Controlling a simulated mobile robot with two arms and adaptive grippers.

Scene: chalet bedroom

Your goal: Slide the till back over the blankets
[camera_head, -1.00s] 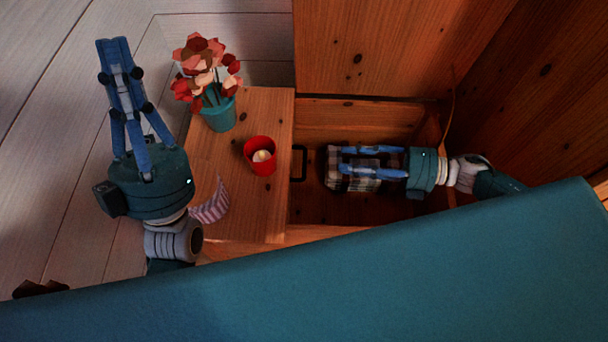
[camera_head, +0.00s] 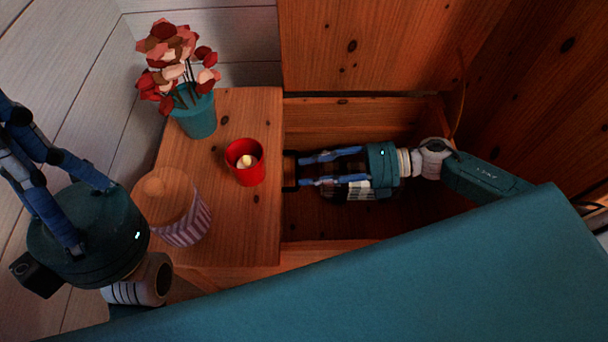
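A black handle (camera_head: 290,171) shows at the left end of the chest's open bay, beside the wooden top's edge. I cannot make out the till's body; it may be hidden under that top. Plaid blankets (camera_head: 352,192) lie in the bay, mostly covered by my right gripper. My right gripper (camera_head: 303,171) reaches in from the right with its fingers apart, tips at the handle; I cannot tell whether they touch it. My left gripper (camera_head: 12,118) is raised over the left side, away from the handle, its fingertips cut by the picture's edge.
On the wooden top (camera_head: 258,220) stand a teal pot of red flowers (camera_head: 194,115), a red cup with a candle (camera_head: 245,163) and a striped jar with a wooden lid (camera_head: 186,226). The open chest lid (camera_head: 375,50) rises behind. A teal surface (camera_head: 380,275) fills the front.

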